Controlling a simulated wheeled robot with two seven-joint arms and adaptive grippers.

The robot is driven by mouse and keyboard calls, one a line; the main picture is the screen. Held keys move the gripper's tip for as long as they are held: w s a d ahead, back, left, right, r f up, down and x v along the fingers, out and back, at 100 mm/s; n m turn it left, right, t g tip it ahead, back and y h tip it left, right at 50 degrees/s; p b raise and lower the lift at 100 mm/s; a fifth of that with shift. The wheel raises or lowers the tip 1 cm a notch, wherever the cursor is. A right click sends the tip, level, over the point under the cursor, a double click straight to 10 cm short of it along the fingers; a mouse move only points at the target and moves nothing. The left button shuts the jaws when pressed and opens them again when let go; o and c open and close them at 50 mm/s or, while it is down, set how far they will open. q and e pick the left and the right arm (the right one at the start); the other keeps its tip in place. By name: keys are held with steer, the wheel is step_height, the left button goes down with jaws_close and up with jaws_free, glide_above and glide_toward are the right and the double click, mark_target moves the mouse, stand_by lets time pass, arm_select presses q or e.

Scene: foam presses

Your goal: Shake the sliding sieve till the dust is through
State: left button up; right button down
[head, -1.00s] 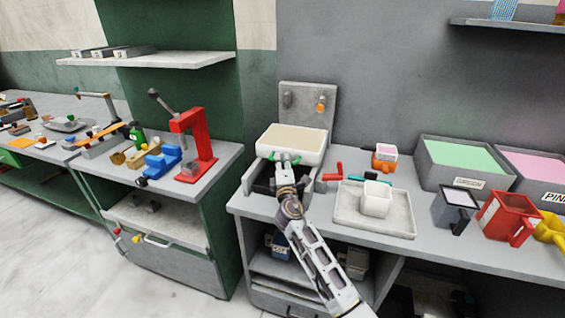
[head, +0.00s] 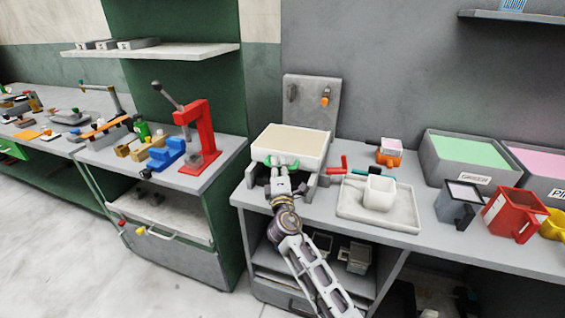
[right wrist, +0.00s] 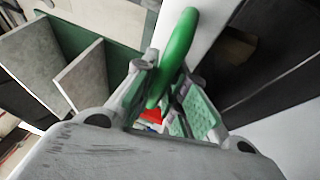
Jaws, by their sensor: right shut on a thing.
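The sliding sieve (head: 290,143) is a white box with a beige layer inside, on grey rails on the bench. Its green handle (head: 284,164) is at the front. My right gripper (head: 280,175) is shut on that handle. In the right wrist view the green handle (right wrist: 180,50) passes between the fingers of my right gripper (right wrist: 170,90). The space under the sieve is mostly hidden, so I cannot tell how much dust is through. My left gripper is not in view.
A grey back panel (head: 312,95) stands behind the sieve. To the right are a red handle (head: 338,168), a tray (head: 400,215) with a white cup (head: 379,193), an orange cup (head: 389,158) and a red cup (head: 515,213). A red press (head: 205,135) stands on the left bench.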

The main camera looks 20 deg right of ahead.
steer(key=shift+s+a, duration=0.2)
steer(key=shift+s, duration=0.1)
steer(key=c, duration=1.5)
jaws_free()
steer(key=shift+o, duration=0.2)
steer(key=v, duration=1.2)
steer(key=shift+f, duration=0.1)
